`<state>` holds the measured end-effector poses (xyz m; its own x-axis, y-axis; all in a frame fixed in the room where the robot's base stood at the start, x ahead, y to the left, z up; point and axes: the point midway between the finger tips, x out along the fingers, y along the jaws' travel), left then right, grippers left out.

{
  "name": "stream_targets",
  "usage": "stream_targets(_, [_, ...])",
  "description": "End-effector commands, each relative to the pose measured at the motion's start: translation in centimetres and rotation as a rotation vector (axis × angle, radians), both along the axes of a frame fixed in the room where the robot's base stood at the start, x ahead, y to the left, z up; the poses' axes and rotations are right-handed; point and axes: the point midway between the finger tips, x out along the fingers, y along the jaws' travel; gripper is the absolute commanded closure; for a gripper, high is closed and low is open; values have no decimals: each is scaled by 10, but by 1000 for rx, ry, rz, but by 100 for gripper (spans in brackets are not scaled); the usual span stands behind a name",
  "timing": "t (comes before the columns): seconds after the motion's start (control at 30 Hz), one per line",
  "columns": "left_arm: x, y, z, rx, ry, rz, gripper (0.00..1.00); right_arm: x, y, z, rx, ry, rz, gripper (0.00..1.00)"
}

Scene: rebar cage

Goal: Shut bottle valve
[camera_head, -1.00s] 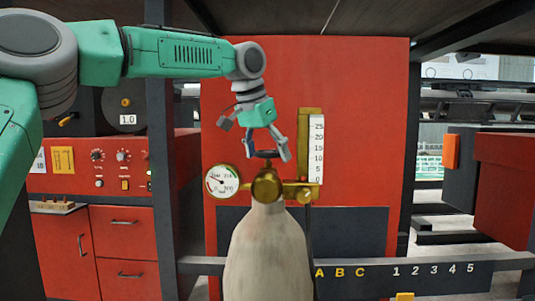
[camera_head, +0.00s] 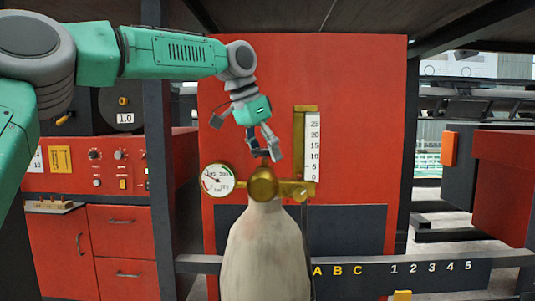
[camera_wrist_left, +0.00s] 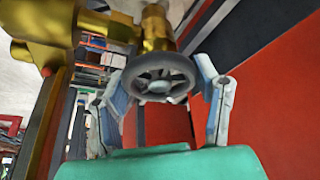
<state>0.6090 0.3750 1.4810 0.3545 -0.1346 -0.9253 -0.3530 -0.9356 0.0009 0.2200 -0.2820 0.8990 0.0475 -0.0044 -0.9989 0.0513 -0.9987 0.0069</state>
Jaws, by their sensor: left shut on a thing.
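The pale bottle (camera_head: 265,255) stands upright at the bottom centre of the head view, with a brass valve body (camera_head: 264,186) on its neck. The valve's dark spoked handwheel (camera_wrist_left: 160,78) shows clearly in the left wrist view, below its brass stem (camera_wrist_left: 156,24). In the head view, the fingers mostly hide the wheel. My left gripper (camera_head: 264,158) reaches down over the valve from above. It is shut on the handwheel, with one finger at each side of the rim in the wrist view. My right gripper is in neither view.
A round pressure gauge (camera_head: 217,180) sits left of the valve. A brass flow tube with a white scale (camera_head: 312,147) rises close on the right. A red panel (camera_head: 355,110) stands behind. A dark rail with letters and numbers (camera_head: 430,268) runs at lower right.

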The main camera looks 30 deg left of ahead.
Motion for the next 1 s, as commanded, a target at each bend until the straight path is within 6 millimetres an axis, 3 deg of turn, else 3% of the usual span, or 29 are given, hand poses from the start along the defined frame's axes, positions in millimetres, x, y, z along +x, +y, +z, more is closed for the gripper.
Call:
stream_targets(0.6, [2, 4, 3, -2, -5, -565, 72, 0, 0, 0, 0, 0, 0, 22])
stream_targets(1.0, [3, 4, 5, 0, -9, -806, 73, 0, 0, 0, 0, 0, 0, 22])
